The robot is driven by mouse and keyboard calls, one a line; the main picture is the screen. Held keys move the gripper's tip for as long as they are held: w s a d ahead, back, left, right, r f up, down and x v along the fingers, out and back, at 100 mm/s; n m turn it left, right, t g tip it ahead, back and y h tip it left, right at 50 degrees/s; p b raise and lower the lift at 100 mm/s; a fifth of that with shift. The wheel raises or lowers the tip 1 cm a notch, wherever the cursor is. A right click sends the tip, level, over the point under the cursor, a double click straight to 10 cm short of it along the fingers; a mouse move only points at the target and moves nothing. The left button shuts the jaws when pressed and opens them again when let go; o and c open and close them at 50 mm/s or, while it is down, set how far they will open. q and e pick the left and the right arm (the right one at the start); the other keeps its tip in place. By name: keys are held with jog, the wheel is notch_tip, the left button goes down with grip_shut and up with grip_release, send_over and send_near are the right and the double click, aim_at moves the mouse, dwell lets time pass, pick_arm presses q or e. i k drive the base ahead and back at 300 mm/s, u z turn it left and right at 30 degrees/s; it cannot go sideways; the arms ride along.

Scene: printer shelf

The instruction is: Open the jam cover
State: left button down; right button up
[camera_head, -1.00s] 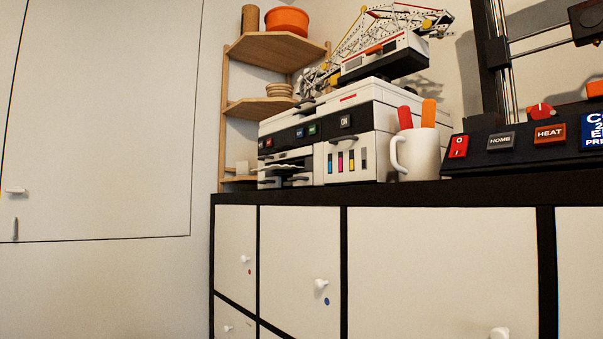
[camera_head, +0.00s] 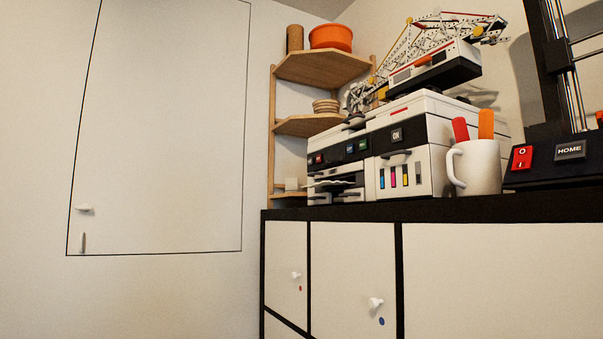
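The printer (camera_head: 432,125) stands on the black-topped cabinet, white with a dark control strip. A front panel (camera_head: 405,174) with a dark handle and coloured ink bars looks shut. Which part is the jam cover, I cannot tell for sure. Paper trays (camera_head: 337,191) show at the printer's lower left. Neither of my grippers is in view.
A white mug (camera_head: 474,167) with red and orange sticks stands right of the printer. A crane model (camera_head: 425,50) sits on top. A wooden corner shelf (camera_head: 305,125) is behind. Cabinet doors (camera_head: 345,275) with white knobs are below. A wall hatch (camera_head: 160,130) is left.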

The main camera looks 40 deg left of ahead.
aim_at(359, 167)
jog(key=u, duration=2.55)
jog(key=i, duration=2.85)
jog(key=z, duration=2.75)
